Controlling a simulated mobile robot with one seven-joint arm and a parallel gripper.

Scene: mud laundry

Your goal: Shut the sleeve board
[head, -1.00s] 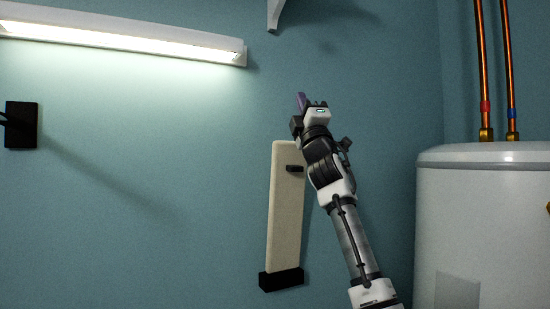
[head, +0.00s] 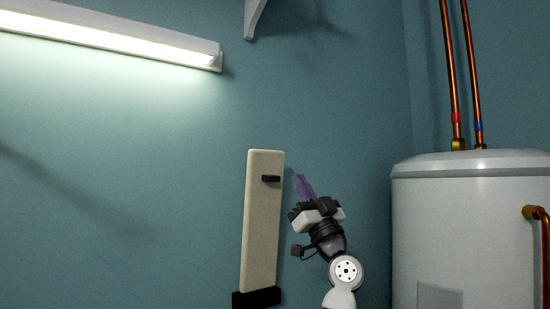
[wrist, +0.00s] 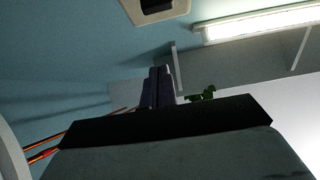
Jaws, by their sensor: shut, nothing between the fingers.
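The sleeve board (head: 262,225) is a long beige board standing upright along the blue wall in the head view. It has a small black handle (head: 271,179) near its top and a black bracket (head: 257,298) at its foot. I cannot tell whether it lies flush against the wall. My gripper (head: 303,186) is to the right of the board's upper part, apart from it in the picture, with purple fingers shut and empty. In the wrist view my fingers (wrist: 157,87) are together. A pale piece with a black part, likely the board (wrist: 131,12), shows at the top edge.
A white water heater (head: 470,230) with copper pipes (head: 450,75) stands at the right. A lit lamp (head: 110,35) is on the wall at upper left, and a white bracket (head: 254,18) is above. The wall left of the board is clear.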

